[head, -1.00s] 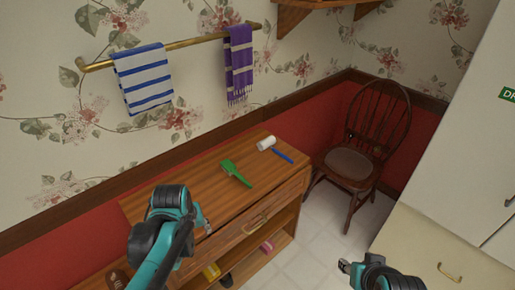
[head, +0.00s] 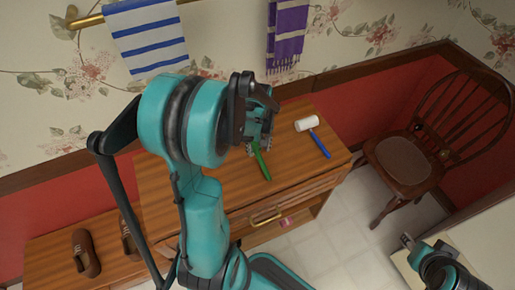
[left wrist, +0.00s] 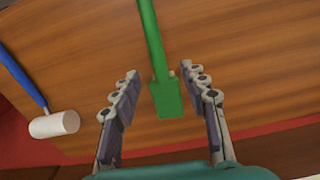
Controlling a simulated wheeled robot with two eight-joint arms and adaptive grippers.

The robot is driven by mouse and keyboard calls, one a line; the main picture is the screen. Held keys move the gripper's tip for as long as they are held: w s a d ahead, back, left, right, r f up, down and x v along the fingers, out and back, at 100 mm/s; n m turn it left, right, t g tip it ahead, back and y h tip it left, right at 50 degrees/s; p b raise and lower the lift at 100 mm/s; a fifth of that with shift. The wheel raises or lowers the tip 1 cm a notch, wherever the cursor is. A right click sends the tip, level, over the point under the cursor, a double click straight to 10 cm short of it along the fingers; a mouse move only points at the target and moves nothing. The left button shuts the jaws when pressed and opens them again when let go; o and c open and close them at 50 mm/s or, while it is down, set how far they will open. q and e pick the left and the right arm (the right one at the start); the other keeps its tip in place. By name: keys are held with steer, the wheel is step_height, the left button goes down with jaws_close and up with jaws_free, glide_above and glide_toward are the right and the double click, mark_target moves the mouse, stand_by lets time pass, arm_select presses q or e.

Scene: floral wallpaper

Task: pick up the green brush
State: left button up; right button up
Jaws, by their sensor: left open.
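The green brush (head: 262,164) lies on the wooden cabinet top (head: 185,205); in the head view my left gripper hides part of it. In the left wrist view the brush (left wrist: 166,98) runs from the top edge down to its wide end, which lies between the open fingers. My left gripper (head: 266,148) is open over the brush, with a finger on either side of it in the wrist view (left wrist: 161,80). I cannot tell whether the fingers touch it. My right gripper (head: 406,243) is at the lower right, away from the cabinet; its opening is unclear.
A white roller with a blue handle (head: 318,142) lies on the cabinet top, right of the brush. Brown shoes (head: 85,253) sit at the lower left. A wooden chair (head: 405,160) stands to the right. Towels (head: 147,38) hang on the wall behind.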

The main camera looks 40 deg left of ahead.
mark_target(258, 152)
arm_select(q)
steer(key=f, duration=0.1)
steer(key=f+b, duration=0.1)
steer(key=f, duration=0.1)
steer(key=f+b, duration=0.1)
steer(key=f, duration=0.1)
steer(key=shift+w+a+f, duration=0.1)
steer(key=shift+w+a, duration=0.2)
steer(key=shift+a, duration=0.1)
jaws_close()
steer(key=shift+r, duration=0.65)
steer(key=r, duration=0.1)
steer(key=r+p, duration=0.2)
steer(key=r, duration=0.1)
steer(key=shift+d, duration=0.35)
steer(key=s+d+r+p, duration=0.2)
steer(key=d+r, duration=0.4)
steer(key=d, duration=0.4)
steer(key=shift+d+p, duration=0.4)
steer(key=shift+p, duration=0.5)
